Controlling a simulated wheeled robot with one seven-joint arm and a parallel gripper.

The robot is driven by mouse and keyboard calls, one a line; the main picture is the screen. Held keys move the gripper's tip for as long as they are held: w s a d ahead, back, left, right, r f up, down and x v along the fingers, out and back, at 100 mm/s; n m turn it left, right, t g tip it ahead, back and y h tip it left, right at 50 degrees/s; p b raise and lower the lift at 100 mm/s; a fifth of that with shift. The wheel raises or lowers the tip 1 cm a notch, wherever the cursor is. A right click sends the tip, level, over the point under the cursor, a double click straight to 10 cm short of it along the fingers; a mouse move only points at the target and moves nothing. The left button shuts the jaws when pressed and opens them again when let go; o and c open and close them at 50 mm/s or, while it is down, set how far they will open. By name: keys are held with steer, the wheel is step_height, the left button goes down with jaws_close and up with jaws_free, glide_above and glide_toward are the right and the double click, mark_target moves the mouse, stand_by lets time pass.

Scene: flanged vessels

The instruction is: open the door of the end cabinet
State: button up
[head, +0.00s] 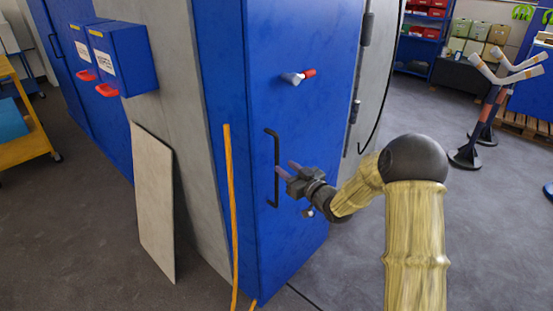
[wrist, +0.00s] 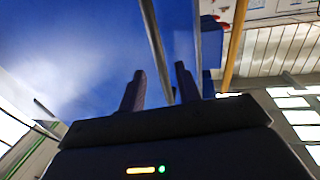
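The end cabinet's blue door (head: 290,110) is tall and looks shut in the head view. Its dark vertical bar handle (head: 276,165) is near the door's left edge. My gripper (head: 284,168) points at the lower half of this handle, with its fingertips very close to it on the right. In the wrist view my gripper (wrist: 160,70) has its two fingers apart, in front of blue door surface (wrist: 80,50). A thin grey strip (wrist: 157,45) runs between the fingers; I cannot tell whether it is the handle. I cannot tell whether the fingers touch anything.
A red-tipped lever (head: 298,76) sticks out of the door above the handle. An orange strip (head: 231,210) runs down left of the door. A pale board (head: 153,200) leans against the grey side. The floor (head: 480,240) at the right is open.

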mark_target(278, 162)
steer(key=x, duration=0.6)
steer(key=shift+p, duration=0.35)
steer(key=shift+c, duration=0.4)
jaws_close()
